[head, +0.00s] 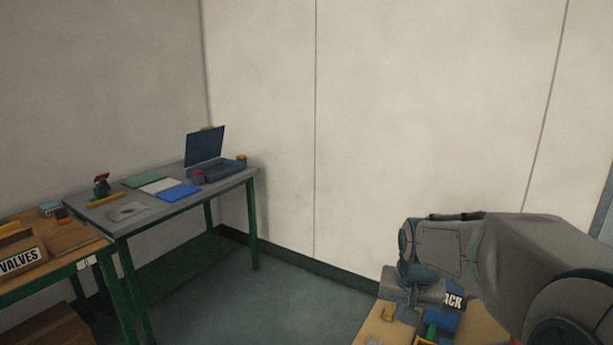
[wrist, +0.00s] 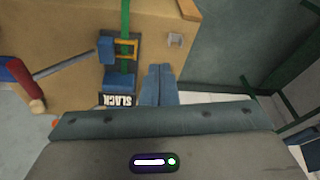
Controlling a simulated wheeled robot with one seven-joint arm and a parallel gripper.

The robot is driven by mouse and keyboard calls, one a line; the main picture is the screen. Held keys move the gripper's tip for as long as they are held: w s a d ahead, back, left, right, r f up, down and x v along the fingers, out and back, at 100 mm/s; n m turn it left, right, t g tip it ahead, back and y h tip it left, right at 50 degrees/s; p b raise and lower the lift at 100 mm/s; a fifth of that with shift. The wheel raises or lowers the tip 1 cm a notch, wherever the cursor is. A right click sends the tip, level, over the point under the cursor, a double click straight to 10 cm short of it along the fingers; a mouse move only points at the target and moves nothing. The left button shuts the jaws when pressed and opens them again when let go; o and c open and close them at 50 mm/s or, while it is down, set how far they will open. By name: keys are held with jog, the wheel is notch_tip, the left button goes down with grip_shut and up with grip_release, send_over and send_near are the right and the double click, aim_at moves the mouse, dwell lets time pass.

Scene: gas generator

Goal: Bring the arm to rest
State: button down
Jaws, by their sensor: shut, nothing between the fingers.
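My arm (head: 500,265) reaches in from the right in the head view, over the corner of a wooden bench (head: 375,330). My gripper (wrist: 157,72) shows in the wrist view with its two blue-grey fingers together and nothing between them. It is above the bench top, beside a fixture labelled "SLACK" (wrist: 118,99) with a green strip, a yellow frame and blue blocks. In the head view the arm partly covers this fixture, and the fingertips cannot be made out clearly.
Floor between is clear.

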jog(key=s+a+r+n+p, duration=0.1)
jog(key=s+a, duration=0.1)
jog(key=s, duration=0.6)
jog(key=s+a+r+n+p, duration=0.1)
jog(key=s+a+n, duration=0.1)
jog(key=s, duration=0.7)
jog(key=shift+a, duration=0.2)
